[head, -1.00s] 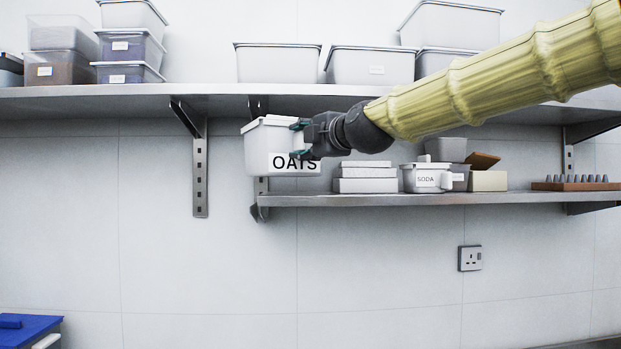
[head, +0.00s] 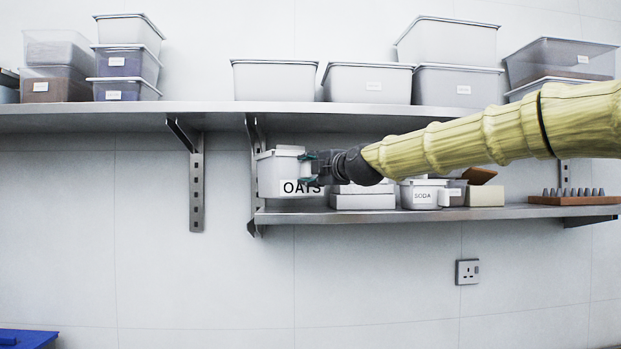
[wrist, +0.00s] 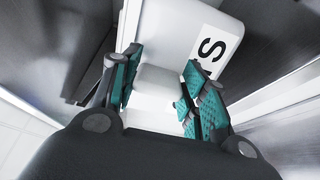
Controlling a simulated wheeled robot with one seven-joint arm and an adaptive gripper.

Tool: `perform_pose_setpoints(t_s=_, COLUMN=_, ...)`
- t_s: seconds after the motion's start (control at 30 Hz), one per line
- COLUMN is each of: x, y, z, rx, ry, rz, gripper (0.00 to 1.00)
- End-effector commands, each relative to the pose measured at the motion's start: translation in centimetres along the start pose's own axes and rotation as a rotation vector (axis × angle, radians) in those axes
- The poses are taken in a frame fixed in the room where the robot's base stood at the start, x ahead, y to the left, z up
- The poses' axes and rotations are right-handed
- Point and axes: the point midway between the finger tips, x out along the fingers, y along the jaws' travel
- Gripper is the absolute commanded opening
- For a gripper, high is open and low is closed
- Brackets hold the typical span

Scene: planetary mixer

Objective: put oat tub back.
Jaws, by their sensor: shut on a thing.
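The white oat tub (head: 279,178), labelled OATS, is at the left end of the lower shelf (head: 400,216), close above its surface; I cannot tell whether its base touches. It looks upright. My gripper (head: 308,168) reaches in from the right and is shut on a block-like part on the tub's near side. In the wrist view, my gripper (wrist: 158,95) has its teal finger pads on both sides of that white block, and the tub (wrist: 205,35) fills the space beyond, with the letter S showing. The tub's far side is hidden.
White flat boxes (head: 362,200) stand just right of the tub, partly behind my gripper. A SODA tub (head: 422,196) and a brown tray of small pegs (head: 575,199) are farther right. The upper shelf (head: 100,108) with its bins runs close above. A bracket (head: 196,185) hangs at left.

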Motion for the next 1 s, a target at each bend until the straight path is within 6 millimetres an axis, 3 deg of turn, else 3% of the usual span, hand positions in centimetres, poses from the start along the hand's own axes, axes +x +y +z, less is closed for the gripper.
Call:
perform_pose_setpoints(t_s=0.4, x=1.5, y=0.3, z=1.3, rx=0.0, ry=-0.001, rz=0.004, gripper=0.0)
perform_pose_setpoints(t_s=0.73, x=1.5, y=-2.6, z=1.2, rx=0.002, ry=0.001, rz=0.004, gripper=0.0)
perform_pose_setpoints(t_s=1.0, x=1.5, y=-3.4, z=1.3, rx=-0.001, ry=-0.001, rz=0.006, gripper=0.0)
